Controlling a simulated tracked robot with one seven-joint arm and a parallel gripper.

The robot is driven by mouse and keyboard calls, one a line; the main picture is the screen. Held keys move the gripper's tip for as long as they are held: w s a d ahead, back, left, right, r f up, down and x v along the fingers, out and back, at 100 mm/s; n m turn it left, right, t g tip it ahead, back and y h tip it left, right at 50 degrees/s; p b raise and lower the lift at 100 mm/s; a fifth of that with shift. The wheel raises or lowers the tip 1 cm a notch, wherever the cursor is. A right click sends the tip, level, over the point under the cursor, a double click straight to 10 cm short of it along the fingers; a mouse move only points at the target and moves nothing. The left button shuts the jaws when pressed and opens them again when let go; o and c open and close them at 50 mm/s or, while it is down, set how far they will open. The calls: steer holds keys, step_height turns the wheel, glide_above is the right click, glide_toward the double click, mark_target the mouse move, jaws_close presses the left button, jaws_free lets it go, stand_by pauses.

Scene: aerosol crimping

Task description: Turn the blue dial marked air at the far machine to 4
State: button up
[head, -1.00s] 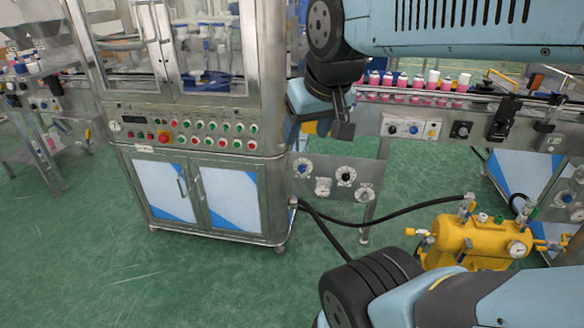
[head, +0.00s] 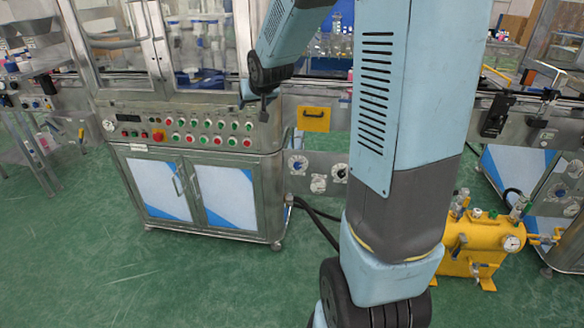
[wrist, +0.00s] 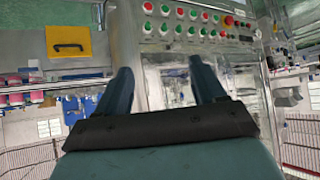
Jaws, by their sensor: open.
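A blue-centred dial (head: 297,165) with a white face sits on a grey panel beside the large cabinet machine. Another blue dial (head: 561,192) shows on the machine at the right edge. I cannot read the air marking or the numbers on either, so I cannot tell which is the one named. My gripper (head: 253,104) is in front of the cabinet's right end, above and left of the dial panel, apart from both dials. In the wrist view its two fingers (wrist: 160,85) are spread with nothing between them. No blue dial can be made out there.
The cabinet machine's button row (head: 205,133) is behind my gripper. A yellow plate with a handle (head: 314,117) is to its right. A yellow tank (head: 478,243) with a black hose stands on the floor at right. Green floor (head: 100,260) is open at left. My arm covers the centre right.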

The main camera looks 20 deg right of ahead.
steer(key=w+d+f+m+t, duration=0.1)
steer(key=w+d+f+t, duration=0.15)
steer(key=w+f, duration=0.8)
steer(key=m+t+h, duration=0.3)
steer(key=m+h, duration=0.7)
steer(key=m, duration=0.4)
glide_toward(298, 167)
steer(key=x, duration=0.8)
steer(key=shift+w, duration=0.15)
